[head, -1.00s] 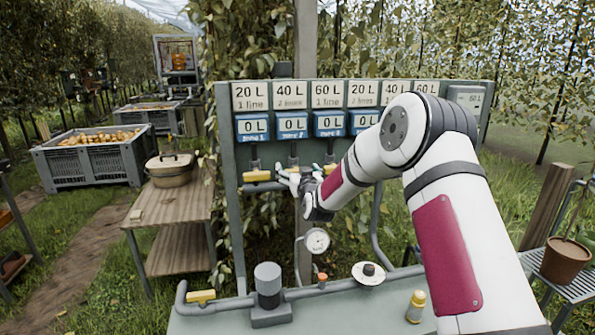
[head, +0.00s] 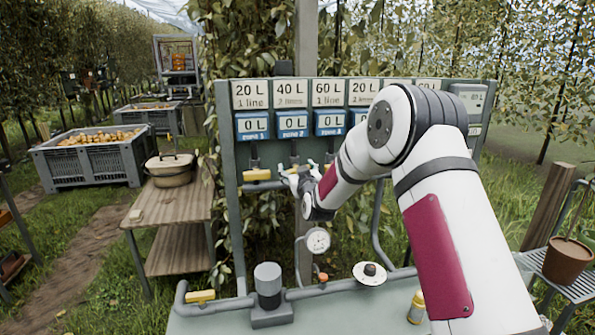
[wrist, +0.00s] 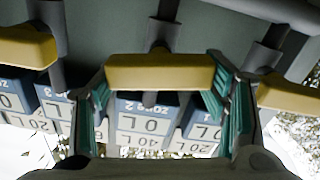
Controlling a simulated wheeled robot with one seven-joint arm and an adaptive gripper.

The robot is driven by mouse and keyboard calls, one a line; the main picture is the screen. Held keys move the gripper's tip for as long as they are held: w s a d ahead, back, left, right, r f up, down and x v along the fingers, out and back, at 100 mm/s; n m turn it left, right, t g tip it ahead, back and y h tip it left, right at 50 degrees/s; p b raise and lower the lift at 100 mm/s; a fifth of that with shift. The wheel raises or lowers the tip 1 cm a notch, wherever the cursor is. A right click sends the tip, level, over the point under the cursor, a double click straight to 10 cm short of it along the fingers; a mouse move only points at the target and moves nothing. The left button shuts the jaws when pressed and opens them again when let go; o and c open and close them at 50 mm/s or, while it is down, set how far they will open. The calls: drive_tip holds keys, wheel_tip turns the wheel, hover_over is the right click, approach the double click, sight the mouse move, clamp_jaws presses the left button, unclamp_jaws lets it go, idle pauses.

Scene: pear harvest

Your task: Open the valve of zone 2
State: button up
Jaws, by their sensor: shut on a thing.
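The zone 2 valve has a yellow bar handle (wrist: 160,72), which in the wrist view lies crosswise to its grey pipe, below the blue zone 2 display (head: 293,125) reading 0 L. My gripper (head: 290,179) is shut on this handle, with one green-padded finger at each end of it in the wrist view. In the head view the gripper mostly hides the handle. The zone 1 handle (head: 257,175) is level and crosswise to its pipe, just left of my gripper. The zone 3 handle (wrist: 27,47) shows at the left of the wrist view.
The panel's white labels read 20 L, 40 L (head: 291,93) and 60 L, with more to the right. A pressure gauge (head: 318,240) hangs below my gripper. A bench (head: 220,323) with a grey pipe, a yellow-handled valve (head: 200,296) and a bottle (head: 416,307) stands in front.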

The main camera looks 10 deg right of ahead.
drive_tip(key=n, duration=0.1)
drive_tip(key=n+b, duration=0.1)
drive_tip(key=n, duration=0.1)
drive_tip(key=shift+a+f+n, duration=0.1)
drive_tip(key=shift+a+n, duration=0.15)
drive_tip(key=shift+n, duration=0.15)
drive_tip(key=n+b, duration=0.1)
drive_tip(key=n, duration=0.2)
drive_tip(key=shift+a+f+n+b, duration=0.1)
drive_tip(key=shift+a+n+b, duration=0.05)
drive_tip(key=shift+n+b, duration=0.15)
drive_tip(key=n, duration=0.2)
drive_tip(key=n+b, duration=0.1)
drive_tip(key=n, duration=0.1)
drive_tip(key=shift+a+f, duration=0.15)
drive_tip(key=shift+f, duration=0.05)
drive_tip(key=shift+f+n+b, duration=0.15)
drive_tip(key=shift+n+b, duration=0.2)
drive_tip(key=shift+n, duration=1.75)
drive_tip(key=o, duration=1.2)
drive_tip(key=shift+c, duration=0.2)
drive_tip(key=shift+s, duration=0.15)
